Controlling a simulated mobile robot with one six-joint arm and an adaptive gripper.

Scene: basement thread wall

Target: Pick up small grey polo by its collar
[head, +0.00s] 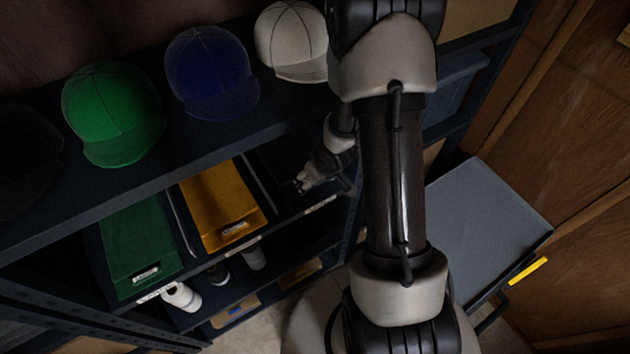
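My gripper (308,180) is at the right-hand compartment of the middle shelf, partly behind my own arm. Its fingers are small and dark here, so I cannot tell whether they are open or shut. A dark folded garment (279,160) seems to lie in that compartment, beside or under the gripper. It may be the grey polo, but its colour and collar are too dark to make out. I cannot tell whether the gripper touches it.
A yellow folded garment (220,203) and a green one (138,243) lie to the left, separated by thin dividers. Green (112,112), blue (210,72) and white (291,40) caps stand on the shelf above. A grey tabletop (480,225) is at right.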

